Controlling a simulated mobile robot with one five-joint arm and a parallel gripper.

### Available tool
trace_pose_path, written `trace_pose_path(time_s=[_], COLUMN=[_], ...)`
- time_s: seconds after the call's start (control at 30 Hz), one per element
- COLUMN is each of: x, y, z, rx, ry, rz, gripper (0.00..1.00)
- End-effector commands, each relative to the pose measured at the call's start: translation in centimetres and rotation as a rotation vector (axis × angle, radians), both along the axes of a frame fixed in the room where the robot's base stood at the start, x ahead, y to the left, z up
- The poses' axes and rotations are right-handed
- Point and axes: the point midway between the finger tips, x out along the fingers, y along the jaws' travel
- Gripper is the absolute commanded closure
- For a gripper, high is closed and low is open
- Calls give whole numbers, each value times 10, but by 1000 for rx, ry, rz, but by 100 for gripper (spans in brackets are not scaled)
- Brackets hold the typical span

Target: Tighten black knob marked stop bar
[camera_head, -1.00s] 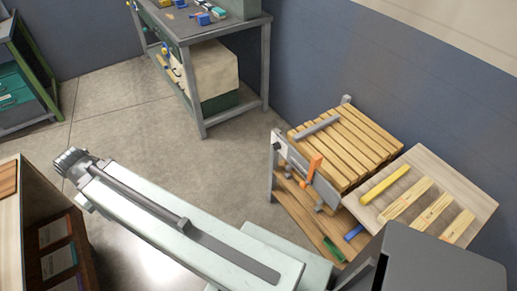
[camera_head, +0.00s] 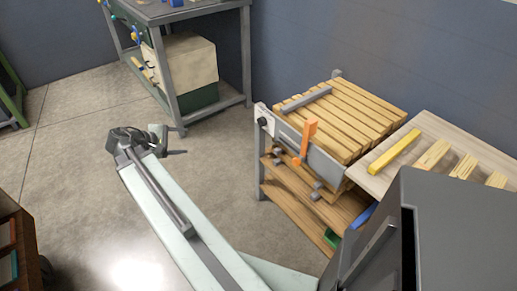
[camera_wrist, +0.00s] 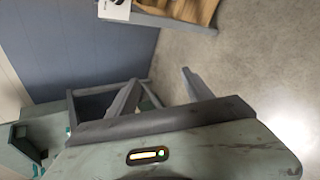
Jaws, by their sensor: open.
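The black knob (camera_head: 262,121) sits on a pale labelled plate at the left front corner of the slatted wooden bench (camera_head: 345,122); the label is too small to read. In the wrist view, the white plate (camera_wrist: 115,10) shows at the top edge, with a dark spot that may be the knob, cut off. My gripper (camera_head: 172,141) is at the end of my arm, left of the knob and clearly apart from it. Its two fingers also show in the wrist view (camera_wrist: 160,88), spread and empty.
An orange handle (camera_head: 308,136) stands upright on the bench front, right of the knob. Small grey fittings lie below it. A board with a yellow stick (camera_head: 394,151) is at right. A workbench (camera_head: 180,12) stands behind. Open floor (camera_head: 215,160) lies between my gripper and the bench.

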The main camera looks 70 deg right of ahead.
Motion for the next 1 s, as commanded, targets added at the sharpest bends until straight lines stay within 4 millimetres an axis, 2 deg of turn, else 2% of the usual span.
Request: trace_pose_path(time_s=[0.03, 0.1, 0.2, 0.3, 0.47, 0.73, 1.0], x=[-23, -55, -98, -133, -164, -173, -199], y=[-32, -71, -115, -144, -165, -174, -215], z=[-39, -49, -57, -57, -51, -43, -43], rx=[-61, -151, -252, -322, -377, -388, -387], ry=[63, 170, 327, 464, 599, 628, 625], rz=[-20, -38, -67, -94, -119, -126, -126], gripper=[41, 41, 41, 41, 41, 41, 41])
